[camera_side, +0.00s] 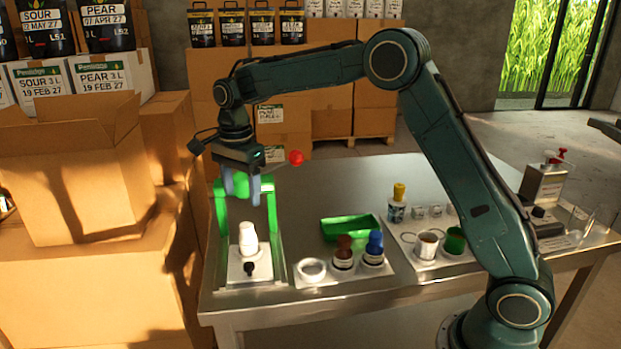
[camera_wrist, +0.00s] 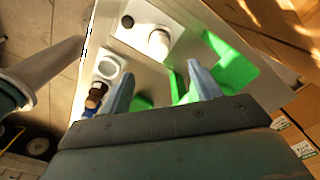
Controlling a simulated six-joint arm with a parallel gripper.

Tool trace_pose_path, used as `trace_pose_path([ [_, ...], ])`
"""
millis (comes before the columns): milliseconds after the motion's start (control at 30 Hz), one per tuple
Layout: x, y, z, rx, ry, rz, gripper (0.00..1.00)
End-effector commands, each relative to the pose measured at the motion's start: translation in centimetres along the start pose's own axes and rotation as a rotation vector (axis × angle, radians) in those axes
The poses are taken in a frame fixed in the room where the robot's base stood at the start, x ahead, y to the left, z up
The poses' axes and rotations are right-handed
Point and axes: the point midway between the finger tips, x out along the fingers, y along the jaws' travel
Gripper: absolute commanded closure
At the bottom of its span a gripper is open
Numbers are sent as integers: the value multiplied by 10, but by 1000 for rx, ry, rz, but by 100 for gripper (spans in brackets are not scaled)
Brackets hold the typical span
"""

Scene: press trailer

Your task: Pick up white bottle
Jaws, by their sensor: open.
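The white bottle (camera_side: 248,240) stands upright on a pale plate (camera_side: 236,268) at the front left of the metal table. In the wrist view the white bottle (camera_wrist: 158,42) shows from above, beyond my fingertips. My gripper (camera_side: 241,200) hangs above and behind the bottle in the side view, apart from it. In the wrist view my gripper (camera_wrist: 157,72) has its two blue fingers spread with nothing between them.
A green frame (camera_side: 221,225) stands around the plate, close to my fingers. Brown and blue-capped bottles (camera_side: 374,250) and a green tray (camera_side: 350,227) are to the right. Cardboard boxes (camera_side: 90,170) stand close on the left. The table's back middle (camera_side: 350,180) is clear.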

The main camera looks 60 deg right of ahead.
Motion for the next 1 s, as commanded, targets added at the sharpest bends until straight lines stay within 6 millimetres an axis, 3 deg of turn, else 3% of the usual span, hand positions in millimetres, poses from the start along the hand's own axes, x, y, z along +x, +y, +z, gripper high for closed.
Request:
trace_pose_path([
  [433,63,1,0,-1,0,3,37],
  [1000,85,1,0,-1,0,3,37],
])
